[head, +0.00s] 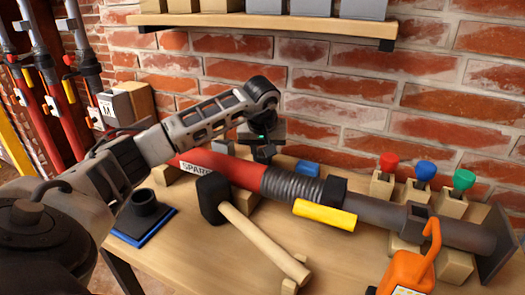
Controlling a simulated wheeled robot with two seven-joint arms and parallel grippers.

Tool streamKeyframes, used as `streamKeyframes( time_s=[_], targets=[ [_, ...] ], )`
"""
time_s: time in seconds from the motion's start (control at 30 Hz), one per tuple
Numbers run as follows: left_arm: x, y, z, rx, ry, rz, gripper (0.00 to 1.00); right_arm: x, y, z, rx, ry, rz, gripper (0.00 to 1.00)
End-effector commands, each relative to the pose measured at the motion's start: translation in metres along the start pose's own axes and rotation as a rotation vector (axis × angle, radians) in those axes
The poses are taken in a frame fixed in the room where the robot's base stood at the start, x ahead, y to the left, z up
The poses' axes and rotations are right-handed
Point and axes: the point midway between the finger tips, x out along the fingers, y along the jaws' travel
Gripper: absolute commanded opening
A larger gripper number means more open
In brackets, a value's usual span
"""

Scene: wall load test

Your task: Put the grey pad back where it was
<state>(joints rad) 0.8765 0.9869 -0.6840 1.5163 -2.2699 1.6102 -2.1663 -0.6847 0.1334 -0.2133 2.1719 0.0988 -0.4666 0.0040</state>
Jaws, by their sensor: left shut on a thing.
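My left gripper (263,152) points down behind the red tube of the spare prop (225,168), close to the brick wall. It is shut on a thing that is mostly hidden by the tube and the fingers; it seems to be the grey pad. A small grey patch (222,147) shows left of the fingers, and I cannot tell whether it belongs to the pad. A dark pad with a socket and a blue edge (143,216) lies at the table's left front. My right gripper is out of view.
A mallet (213,198) lies in front of the prop. A yellow cylinder (325,214), a blue block (308,168), knobs on wooden blocks (423,172) and an orange tool (408,272) take up the right side of the table (190,250). A shelf (265,22) overhangs the back.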

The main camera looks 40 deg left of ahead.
Motion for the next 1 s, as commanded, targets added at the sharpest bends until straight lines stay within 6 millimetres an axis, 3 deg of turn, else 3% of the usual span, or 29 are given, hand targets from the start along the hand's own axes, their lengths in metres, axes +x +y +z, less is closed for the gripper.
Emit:
streamKeyframes(
  time_s=[0.27, 0.3, 0.37, 0.77, 1.0],
  targets=[
    [0.002, 0.000, 0.001, -0.001, 0.002, 0.001, 0.00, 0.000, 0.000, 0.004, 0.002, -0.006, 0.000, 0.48],
    [0.002, 0.000, 0.000, -0.001, 0.002, 0.001, 0.32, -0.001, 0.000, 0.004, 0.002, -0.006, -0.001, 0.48],
    [0.002, 0.000, 0.000, -0.001, 0.002, 0.001, 0.48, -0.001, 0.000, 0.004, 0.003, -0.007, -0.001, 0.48],
    [-0.007, 0.000, -0.001, 0.000, 0.003, 0.002, 0.48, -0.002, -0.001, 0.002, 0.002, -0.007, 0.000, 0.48],
    [-0.053, 0.001, -0.002, -0.001, 0.006, 0.004, 0.48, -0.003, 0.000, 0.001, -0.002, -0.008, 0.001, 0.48]
  ],
)
